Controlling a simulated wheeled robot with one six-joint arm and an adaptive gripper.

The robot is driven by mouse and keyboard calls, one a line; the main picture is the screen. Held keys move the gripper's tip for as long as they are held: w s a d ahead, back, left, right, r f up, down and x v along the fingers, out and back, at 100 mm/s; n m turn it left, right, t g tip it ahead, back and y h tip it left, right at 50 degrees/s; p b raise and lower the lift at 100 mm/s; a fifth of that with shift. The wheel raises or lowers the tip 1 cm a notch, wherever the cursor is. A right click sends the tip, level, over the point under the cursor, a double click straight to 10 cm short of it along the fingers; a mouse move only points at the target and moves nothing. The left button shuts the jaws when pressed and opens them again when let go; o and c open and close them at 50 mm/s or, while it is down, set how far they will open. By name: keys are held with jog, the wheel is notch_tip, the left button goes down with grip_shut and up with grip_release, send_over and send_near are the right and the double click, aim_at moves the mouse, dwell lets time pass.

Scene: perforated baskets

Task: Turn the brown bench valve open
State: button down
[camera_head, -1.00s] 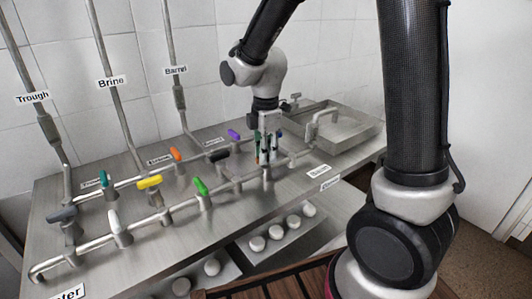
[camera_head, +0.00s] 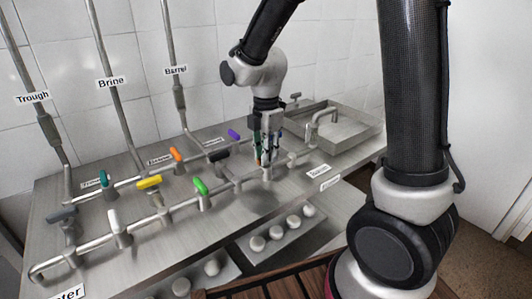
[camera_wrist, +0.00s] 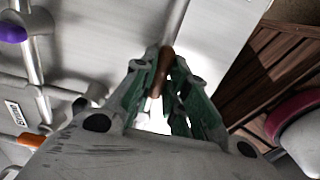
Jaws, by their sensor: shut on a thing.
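The brown valve handle (camera_wrist: 163,66) shows between the fingertips in the wrist view. My gripper (camera_wrist: 165,76) is shut on it, one green-padded finger on each side. In the head view my gripper (camera_head: 267,157) points down at the right part of the bench pipework. There the fingers hide the brown handle, and only the metal valve body (camera_head: 267,174) shows below them.
A black handle (camera_head: 218,156) and a purple handle (camera_head: 233,134) are close by on the left. Green (camera_head: 201,186), yellow (camera_head: 149,182) and orange (camera_head: 176,154) handles are further left. A curved spout (camera_head: 318,124) and a metal sink (camera_head: 345,130) stand to the right.

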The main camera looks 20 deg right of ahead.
jog(key=c, duration=1.4)
grip_release()
notch_tip(320, 180, up, 12)
jog(key=shift+r, duration=0.1)
jog(key=s+d+r+m+t, duration=0.1)
jog(key=s+d+m, duration=0.4)
jog(key=s+m, duration=0.1)
jog(key=s+d+r+m+t, duration=0.1)
jog(key=s+d+m+t, duration=0.1)
jog(key=s+d+m, duration=0.3)
jog(key=s+d+r+m+t, duration=0.1)
jog(key=s+d+m, duration=0.4)
jog(key=s+m, duration=0.3)
jog(key=shift+m, duration=1.4)
